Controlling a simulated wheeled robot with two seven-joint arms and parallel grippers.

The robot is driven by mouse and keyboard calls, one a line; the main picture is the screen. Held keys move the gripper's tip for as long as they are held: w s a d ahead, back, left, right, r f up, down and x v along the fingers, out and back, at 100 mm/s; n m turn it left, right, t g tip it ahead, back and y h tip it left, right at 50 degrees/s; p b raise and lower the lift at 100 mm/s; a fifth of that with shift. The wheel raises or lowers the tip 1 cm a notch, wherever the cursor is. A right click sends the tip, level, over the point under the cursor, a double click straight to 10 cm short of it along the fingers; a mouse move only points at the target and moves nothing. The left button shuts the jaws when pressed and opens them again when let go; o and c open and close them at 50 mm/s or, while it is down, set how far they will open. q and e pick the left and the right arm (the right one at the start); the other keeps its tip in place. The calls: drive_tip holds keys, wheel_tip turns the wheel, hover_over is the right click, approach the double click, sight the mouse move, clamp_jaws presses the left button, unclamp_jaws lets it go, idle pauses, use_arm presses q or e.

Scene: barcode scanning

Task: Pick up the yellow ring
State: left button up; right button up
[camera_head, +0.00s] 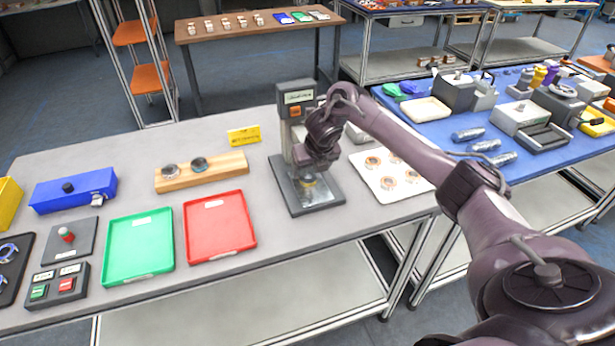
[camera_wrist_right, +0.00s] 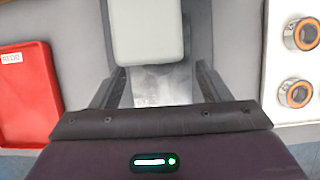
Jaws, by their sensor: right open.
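My right gripper (camera_head: 310,168) is low over the grey base plate (camera_head: 327,195) of the upright scanning station (camera_head: 297,98). In the right wrist view my gripper's two fingers (camera_wrist_right: 160,78) are apart, with only a shiny pale surface visible between them. A small yellowish patch (camera_head: 308,181) shows below the gripper in the head view; I cannot tell whether it is the yellow ring. No ring is clearly visible between the fingers. My left gripper is not in view.
A white tray (camera_head: 394,193) with several orange-centred rings stands to the right. A red tray (camera_head: 250,243), a green tray (camera_head: 165,265) and a wooden block (camera_head: 225,172) with two rings are to the left. The station's pale head (camera_wrist_right: 147,30) is close ahead of the fingers.

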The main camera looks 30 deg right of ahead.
sight(308, 177)
drive_tip(key=x, duration=0.2)
drive_tip(key=shift+a+f+p, duration=0.15)
drive_tip(key=shift+f+p, duration=0.2)
drive_tip(key=shift+f, duration=0.1)
drive_tip(key=shift+w+f, duration=0.35)
drive_tip(key=shift+f, duration=0.25)
drive_tip(key=c, duration=1.1)
drive_tip(key=shift+r, duration=0.1)
drive_tip(key=shift+c, duration=0.9)
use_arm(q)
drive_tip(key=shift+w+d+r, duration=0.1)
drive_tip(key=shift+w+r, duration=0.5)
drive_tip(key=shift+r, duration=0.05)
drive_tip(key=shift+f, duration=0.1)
use_arm(e)
drive_tip(key=shift+r, duration=0.1)
